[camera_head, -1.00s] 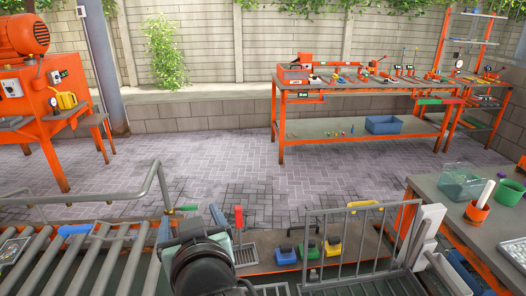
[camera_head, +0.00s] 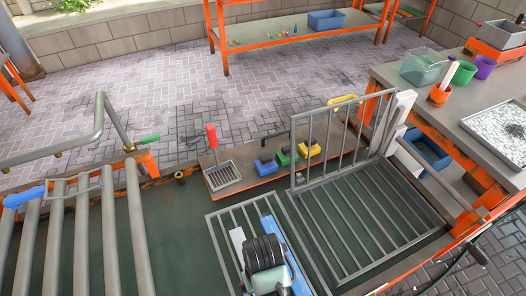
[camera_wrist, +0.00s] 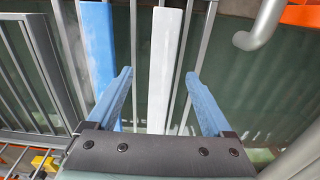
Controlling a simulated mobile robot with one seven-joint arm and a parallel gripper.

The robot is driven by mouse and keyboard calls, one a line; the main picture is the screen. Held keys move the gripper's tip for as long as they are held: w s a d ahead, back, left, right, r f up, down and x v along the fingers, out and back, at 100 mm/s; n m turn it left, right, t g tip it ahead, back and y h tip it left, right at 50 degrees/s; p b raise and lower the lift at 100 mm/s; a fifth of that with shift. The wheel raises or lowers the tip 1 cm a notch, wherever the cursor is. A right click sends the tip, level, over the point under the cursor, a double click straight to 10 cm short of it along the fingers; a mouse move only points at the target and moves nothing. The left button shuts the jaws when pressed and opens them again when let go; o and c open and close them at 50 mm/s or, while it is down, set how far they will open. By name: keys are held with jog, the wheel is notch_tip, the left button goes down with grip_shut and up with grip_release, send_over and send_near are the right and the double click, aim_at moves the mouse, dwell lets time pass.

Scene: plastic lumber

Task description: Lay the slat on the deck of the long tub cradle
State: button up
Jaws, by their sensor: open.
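A white slat (camera_wrist: 163,60) and a blue slat (camera_wrist: 98,45) lie side by side on a bar grating in the wrist view. The frames do not settle which one is the task's slat. My gripper (camera_wrist: 158,76) is open, its blue fingers on either side of the white slat, apart from it. In the head view, my wrist hides much of the white slat (camera_head: 237,242) and part of the blue slat (camera_head: 291,262). They lie on the left grating (camera_head: 216,240) over the green tub. The longer barred deck (camera_head: 362,225) at right, likely the long tub cradle, looks bare.
An upright barred gate (camera_head: 345,132) stands at the long deck's back edge. Rollers (camera_head: 83,230) are at left. A workbench (camera_head: 440,85) with cups and a tray is at right.

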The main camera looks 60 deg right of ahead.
jog(key=f, duration=0.5)
jog(key=shift+s+a+f+b, duration=0.2)
jog(key=shift+a+f+b, duration=0.1)
jog(key=shift+a+f, duration=0.05)
grip_shut()
